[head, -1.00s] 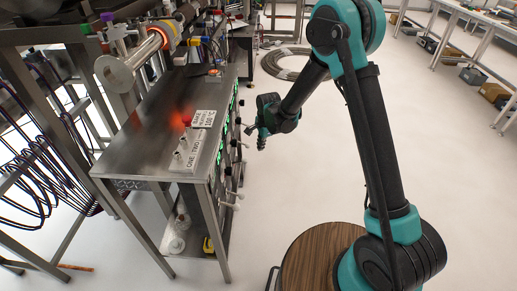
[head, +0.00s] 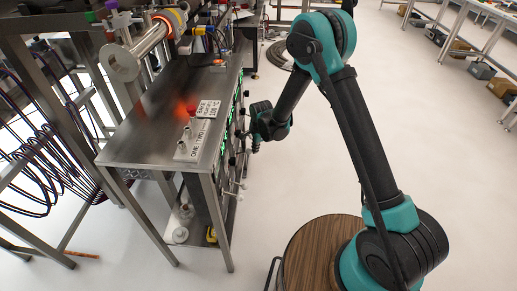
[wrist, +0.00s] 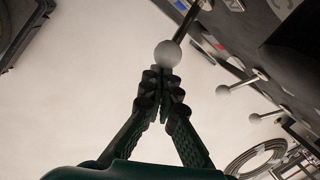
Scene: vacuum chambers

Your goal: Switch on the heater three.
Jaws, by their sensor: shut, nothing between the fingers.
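My gripper (head: 254,145) is shut and empty beside the right-hand face of the metal bench. In the wrist view its closed fingertips (wrist: 165,85) point at a lever with a pale ball end (wrist: 168,54). The ball appears just beyond the fingertips; I cannot tell whether they touch. Two more ball-ended levers, a middle one (wrist: 222,90) and a lower one (wrist: 254,118), stick out of the same dark panel. In the head view green displays (head: 224,142) line that face. I cannot read which lever belongs to heater three.
The metal bench (head: 150,135) carries a "ONE TWO" label plate (head: 190,152), a bake label sign (head: 208,109) and a glowing red spot. A coiled cable (wrist: 257,158) lies on the floor in the wrist view. Open pale floor (head: 300,185) lies right of the bench.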

